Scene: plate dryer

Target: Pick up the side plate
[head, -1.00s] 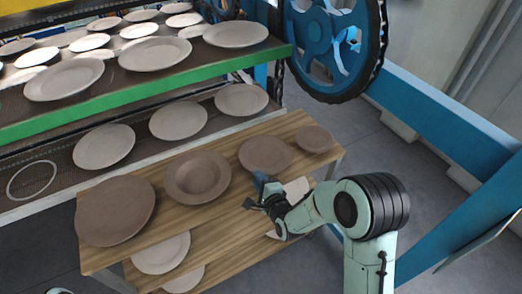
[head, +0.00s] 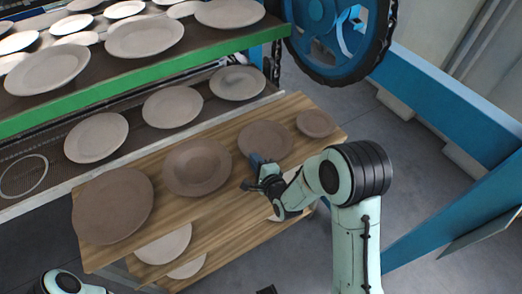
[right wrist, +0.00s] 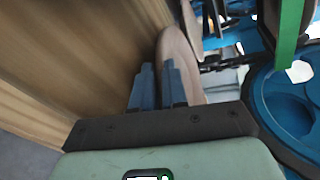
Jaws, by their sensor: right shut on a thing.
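The side plate appears to be the medium brown plate (head: 266,138), third from the left on the wooden cart top (head: 232,205). My right gripper (head: 257,164) is at its near edge in the head view. In the right wrist view, the two blue fingers (right wrist: 158,88) are shut on the rim of the plate (right wrist: 180,50), which shows nearly edge-on. The plate still looks flat at the cart top; I cannot tell if it is lifted. Part of my left arm (head: 68,283) shows at the bottom left, without a clear gripper.
A large plate (head: 113,205) and a deep plate (head: 197,167) lie to the left, a small plate (head: 315,123) to the right. The dryer's green-edged shelf (head: 140,88) with several pale plates is behind. A blue wheel (head: 335,40) and blue beam (head: 440,85) stand at the right.

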